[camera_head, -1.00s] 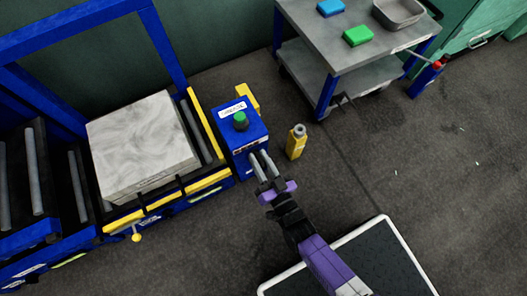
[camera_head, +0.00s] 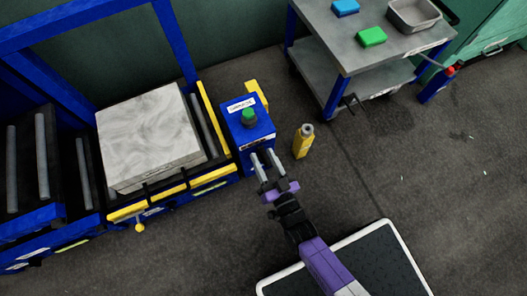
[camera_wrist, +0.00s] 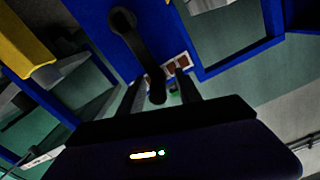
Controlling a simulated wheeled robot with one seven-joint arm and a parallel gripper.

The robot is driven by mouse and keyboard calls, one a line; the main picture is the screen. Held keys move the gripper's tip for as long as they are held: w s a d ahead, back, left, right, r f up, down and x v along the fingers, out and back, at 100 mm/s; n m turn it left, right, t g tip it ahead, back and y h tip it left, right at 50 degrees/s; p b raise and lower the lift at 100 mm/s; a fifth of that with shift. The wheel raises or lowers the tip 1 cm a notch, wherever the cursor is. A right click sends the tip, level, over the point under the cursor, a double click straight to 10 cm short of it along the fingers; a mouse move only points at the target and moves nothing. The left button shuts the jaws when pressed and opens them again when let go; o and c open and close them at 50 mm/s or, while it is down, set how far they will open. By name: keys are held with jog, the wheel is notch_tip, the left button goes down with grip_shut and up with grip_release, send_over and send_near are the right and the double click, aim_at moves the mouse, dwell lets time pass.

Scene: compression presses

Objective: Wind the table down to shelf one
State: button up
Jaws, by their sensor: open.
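A blue control box (camera_head: 247,125) with a green button (camera_head: 249,116) on top stands at the right end of the blue press frame. My gripper (camera_head: 265,158) is at the front face of this box, fingers apart. In the wrist view my gripper (camera_wrist: 160,82) has a dark crank-like handle (camera_wrist: 135,42) reaching down between its fingers, against a blue panel (camera_wrist: 95,25). Whether the fingers touch the handle I cannot tell. A small panel with reddish-brown squares (camera_wrist: 177,65) sits beside it. A pale grey slab (camera_head: 150,135) lies on the press rollers at left.
A yellow bottle-like object (camera_head: 303,141) stands on the floor right of the box. A grey two-level cart (camera_head: 385,58) carries a blue block (camera_head: 345,8), a green block (camera_head: 372,37) and a grey tray (camera_head: 413,14).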

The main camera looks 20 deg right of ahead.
jog(key=s+p, duration=0.1)
jog(key=s, duration=0.6)
jog(key=shift+s, duration=0.25)
jog(key=s+d+r+n+g, duration=0.1)
jog(key=s+d+r, duration=0.3)
jog(key=r, duration=0.5)
jog(key=s+d+r+n+g, duration=0.1)
jog(key=s+r, duration=0.5)
jog(key=r, duration=0.3)
jog(key=s+d+r+n+g, duration=0.1)
jog(key=s+d+r, duration=0.2)
jog(key=s+r, duration=0.35)
notch_tip(320, 180, up, 32)
jog(key=w+p, duration=0.1)
jog(key=p, duration=2.8)
jog(key=shift+a+f+n+p, duration=0.15)
jog(key=shift+f+n+p, duration=0.05)
jog(key=shift+n+p, duration=0.15)
